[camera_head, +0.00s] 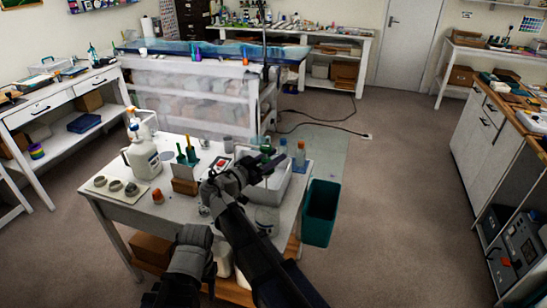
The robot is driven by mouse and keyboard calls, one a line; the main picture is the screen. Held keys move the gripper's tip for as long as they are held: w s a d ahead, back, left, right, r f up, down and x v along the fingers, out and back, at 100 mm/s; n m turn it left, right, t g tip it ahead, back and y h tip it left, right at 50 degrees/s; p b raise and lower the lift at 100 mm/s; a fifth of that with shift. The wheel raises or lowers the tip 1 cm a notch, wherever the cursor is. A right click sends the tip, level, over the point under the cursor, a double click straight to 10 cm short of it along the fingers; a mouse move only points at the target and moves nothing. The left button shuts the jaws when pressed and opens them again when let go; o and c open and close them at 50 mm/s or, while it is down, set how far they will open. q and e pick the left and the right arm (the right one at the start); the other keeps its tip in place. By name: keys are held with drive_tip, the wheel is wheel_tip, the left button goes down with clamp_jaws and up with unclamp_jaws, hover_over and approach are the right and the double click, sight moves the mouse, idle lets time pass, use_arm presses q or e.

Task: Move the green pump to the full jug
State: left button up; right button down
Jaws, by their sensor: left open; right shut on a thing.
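A large white jug (143,157) with a white and orange top stands at the back left of the white worktable. I cannot tell its fill level. My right gripper (268,166) is over the table's right part, above a white tub. It is shut, and a small green piece, seemingly the green pump (267,149), shows at its fingers. Its body is mostly hidden by the gripper or too small to make out. My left gripper (194,236) is low at the table's front edge, open; its fingers are hard to see. It is apart from the jug.
A teal bin (320,213) stands beside the table.

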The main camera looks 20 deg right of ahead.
use_arm(q)
wheel_tip(320, 180, up, 14)
drive_tip(key=p, duration=1.3)
drive_tip(key=shift+r, duration=0.15)
use_arm(e)
wheel_tip(320, 180, up, 14)
drive_tip(key=shift+r, duration=0.15)
